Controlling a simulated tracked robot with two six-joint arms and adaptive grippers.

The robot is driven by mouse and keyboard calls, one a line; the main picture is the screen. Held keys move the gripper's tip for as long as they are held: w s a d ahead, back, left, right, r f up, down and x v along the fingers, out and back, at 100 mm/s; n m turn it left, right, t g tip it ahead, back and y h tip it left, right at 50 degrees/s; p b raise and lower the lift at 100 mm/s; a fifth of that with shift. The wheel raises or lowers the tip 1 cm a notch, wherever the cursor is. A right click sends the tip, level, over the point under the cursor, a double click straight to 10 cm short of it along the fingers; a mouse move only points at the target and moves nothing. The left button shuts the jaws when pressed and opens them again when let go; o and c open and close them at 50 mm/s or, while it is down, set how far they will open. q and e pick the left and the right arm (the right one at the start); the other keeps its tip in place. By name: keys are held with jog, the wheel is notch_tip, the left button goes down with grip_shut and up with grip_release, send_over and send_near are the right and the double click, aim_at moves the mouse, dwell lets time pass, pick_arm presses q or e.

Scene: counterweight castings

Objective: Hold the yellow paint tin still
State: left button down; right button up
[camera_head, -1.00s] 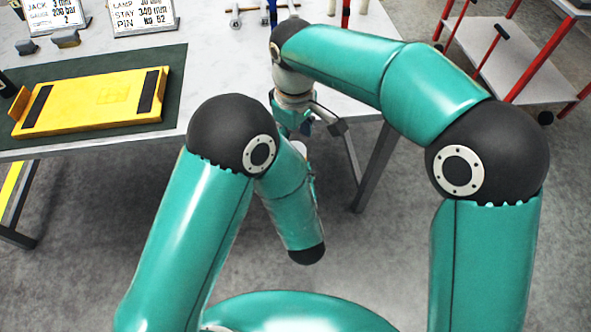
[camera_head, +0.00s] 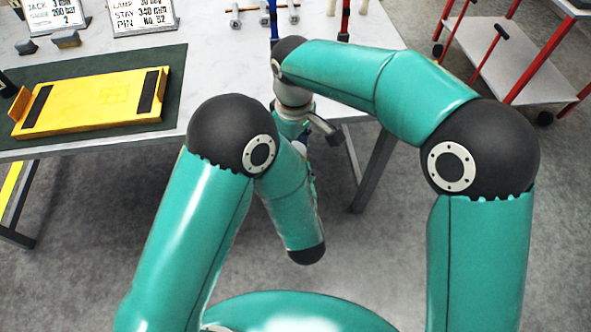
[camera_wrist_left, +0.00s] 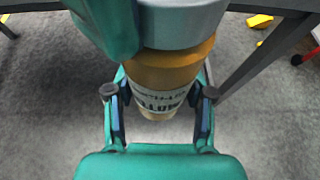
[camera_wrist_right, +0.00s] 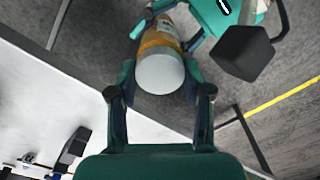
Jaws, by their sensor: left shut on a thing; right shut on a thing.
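The yellow paint tin (camera_wrist_left: 172,78) hangs between the fingers of my left gripper (camera_wrist_left: 160,97), which is shut on its body. A pale label with dark lettering faces the left wrist camera. The tin's grey lid (camera_wrist_left: 182,22) is at the top of that view, beside a teal finger of my right gripper. In the right wrist view the lid (camera_wrist_right: 160,73) is seen end-on between the fingers of my right gripper (camera_wrist_right: 160,88), which is shut on it. The tin's yellow body (camera_wrist_right: 158,38) shows behind it. In the head view my arms largely hide the tin.
Sign boards and small parts are at the back. A red-framed cart (camera_head: 505,60) stands at right. The tin is off the table's front edge.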

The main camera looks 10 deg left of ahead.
jog(key=shift+m, duration=0.4)
jog(key=o, duration=1.4)
jog(key=shift+c, duration=0.2)
jog(key=shift+r, duration=0.15)
notch_tip(320, 180, up, 12)
jog(key=shift+f, duration=0.2)
jog(key=shift+w+f, duration=0.1)
jog(key=shift+w, duration=0.05)
